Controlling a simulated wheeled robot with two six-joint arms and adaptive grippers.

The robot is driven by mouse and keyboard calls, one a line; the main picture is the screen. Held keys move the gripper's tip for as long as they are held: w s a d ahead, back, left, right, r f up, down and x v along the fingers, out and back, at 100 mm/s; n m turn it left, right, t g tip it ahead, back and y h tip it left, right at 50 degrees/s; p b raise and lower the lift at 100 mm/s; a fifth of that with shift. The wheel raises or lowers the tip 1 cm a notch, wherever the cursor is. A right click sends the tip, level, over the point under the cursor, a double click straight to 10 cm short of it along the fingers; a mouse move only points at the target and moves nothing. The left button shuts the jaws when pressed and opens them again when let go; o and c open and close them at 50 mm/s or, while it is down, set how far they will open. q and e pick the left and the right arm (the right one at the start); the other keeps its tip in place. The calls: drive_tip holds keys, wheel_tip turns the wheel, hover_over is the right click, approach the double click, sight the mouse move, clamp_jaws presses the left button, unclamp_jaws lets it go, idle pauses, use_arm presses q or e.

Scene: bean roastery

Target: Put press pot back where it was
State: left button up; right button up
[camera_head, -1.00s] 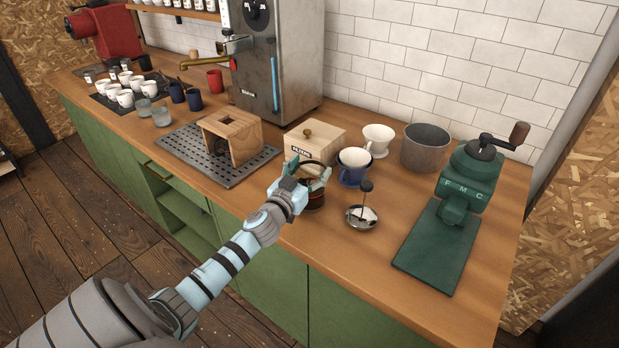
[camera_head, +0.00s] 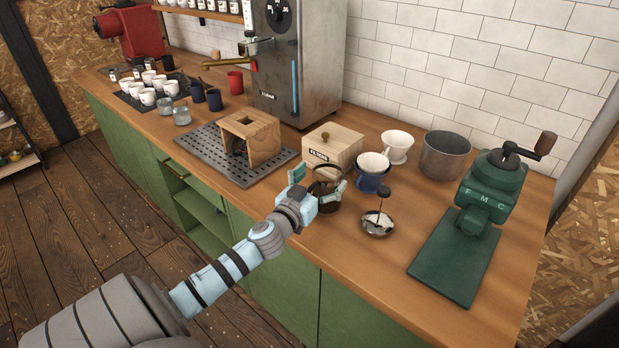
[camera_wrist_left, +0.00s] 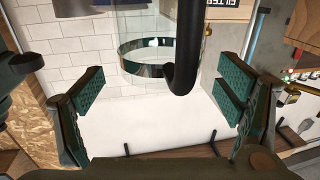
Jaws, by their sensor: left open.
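The press pot (camera_head: 327,198) is a glass jug with a dark band and a dark handle, standing upright near the counter's front edge. My left gripper (camera_head: 317,181) is open at the pot, its fingers spread to either side of the handle. In the left wrist view the pot's clear glass and band (camera_wrist_left: 147,50) and its curved black handle (camera_wrist_left: 183,65) show upside down between and beyond the open fingers (camera_wrist_left: 160,100). The plunger lid (camera_head: 378,222) with its black knob sits on the counter to the right of the pot. My right gripper is out of view.
A wooden FILTERS box (camera_head: 337,146) stands behind the pot, with a blue cup (camera_head: 371,182) close by. A white dripper (camera_head: 396,146), a grey metal bin (camera_head: 446,155) and a green grinder (camera_head: 489,185) are farther right. A wooden stand (camera_head: 252,140) on a perforated tray (camera_head: 203,155) is left.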

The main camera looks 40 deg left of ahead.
use_arm(q)
drive_tip(key=s+d+b, duration=0.1)
drive_tip(key=s, duration=0.7)
drive_tip(key=shift+s+d+b, duration=0.3)
drive_tip(key=shift+s+d, duration=0.05)
drive_tip(key=shift+d, duration=0.05)
